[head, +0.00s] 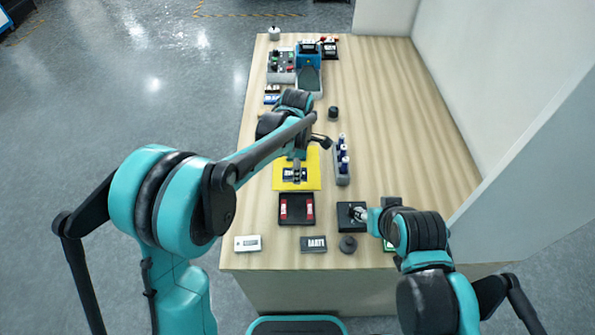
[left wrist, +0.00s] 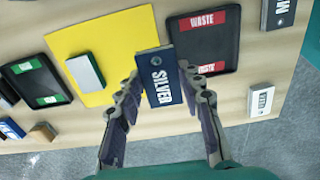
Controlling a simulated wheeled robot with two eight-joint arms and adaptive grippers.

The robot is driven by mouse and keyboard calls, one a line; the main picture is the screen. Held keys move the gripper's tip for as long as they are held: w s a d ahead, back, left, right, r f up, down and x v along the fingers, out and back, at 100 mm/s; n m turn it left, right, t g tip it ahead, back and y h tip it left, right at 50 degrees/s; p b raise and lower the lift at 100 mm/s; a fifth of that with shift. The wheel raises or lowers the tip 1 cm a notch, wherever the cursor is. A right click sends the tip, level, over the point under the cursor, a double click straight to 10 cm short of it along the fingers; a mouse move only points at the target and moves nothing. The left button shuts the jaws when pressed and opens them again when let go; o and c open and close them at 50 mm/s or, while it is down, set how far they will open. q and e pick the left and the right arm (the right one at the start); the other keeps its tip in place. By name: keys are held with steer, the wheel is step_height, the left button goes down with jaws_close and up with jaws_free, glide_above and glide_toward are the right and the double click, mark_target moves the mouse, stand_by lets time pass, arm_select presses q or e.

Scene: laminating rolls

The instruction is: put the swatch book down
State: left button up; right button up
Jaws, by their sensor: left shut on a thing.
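The swatch book (left wrist: 153,88) is a dark blue slab lettered SILVER in white. My left gripper (left wrist: 160,80) is shut on it, with one finger at each side, in the left wrist view. In the head view the left gripper (head: 296,166) is over the yellow sheet (head: 312,158), with the dark book (head: 290,174) at its tip. I cannot tell whether the book touches the sheet. My right gripper (head: 360,214) is at a black square pad (head: 346,209); its fingers are too small to read.
A black tray (head: 296,222) with red WASTE labels lies in front of the yellow sheet. A holder (head: 342,179) with blue-and-white bottles stands to its right. A white box (head: 247,243), a dark lettered block (head: 313,244) and a dark round knob (head: 348,244) line the front edge.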

arm_select(q)
steer(key=w+f, duration=0.1)
steer(key=w, duration=0.2)
steer(key=w+f, duration=0.1)
steer(key=shift+w+f+b, duration=0.25)
steer(key=shift+f+b, duration=0.1)
steer(key=shift+w+f, duration=0.1)
steer(key=shift+f+b, duration=0.6)
steer(key=shift+f, duration=1.4)
steer(key=shift+f, duration=0.1)
steer(key=o, duration=1.1)
steer(key=shift+o, duration=0.2)
